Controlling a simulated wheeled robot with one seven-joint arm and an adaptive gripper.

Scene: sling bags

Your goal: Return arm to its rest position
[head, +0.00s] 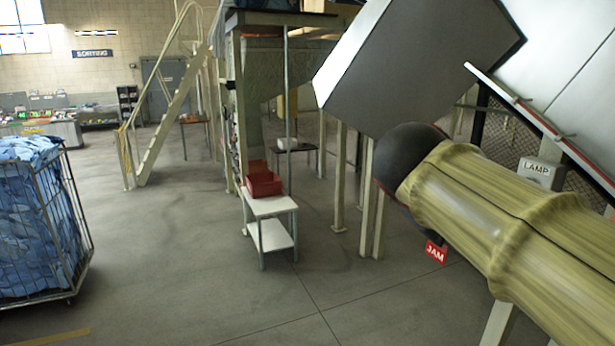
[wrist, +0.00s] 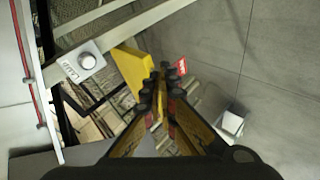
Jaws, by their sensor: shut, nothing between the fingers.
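My gripper (wrist: 162,84) shows in the wrist view with its two dark fingers close together and nothing held between them. It points down over the floor and the machine's frame. My arm, in a yellow-green sleeve with a dark rounded joint, crosses the right side of the head view. The gripper itself cannot be made out in the head view. In the wrist view a yellow piece (wrist: 131,68) lies beyond the fingers, partly hidden by them.
A lamp switch box (head: 536,171) and a red JAM sign (head: 436,253) are close to the arm. A grey panel (head: 420,70) hangs above it. A white stand (head: 270,207) holds a red bin (head: 263,184). A laundry cage (head: 45,225) stands left. Floor between is clear.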

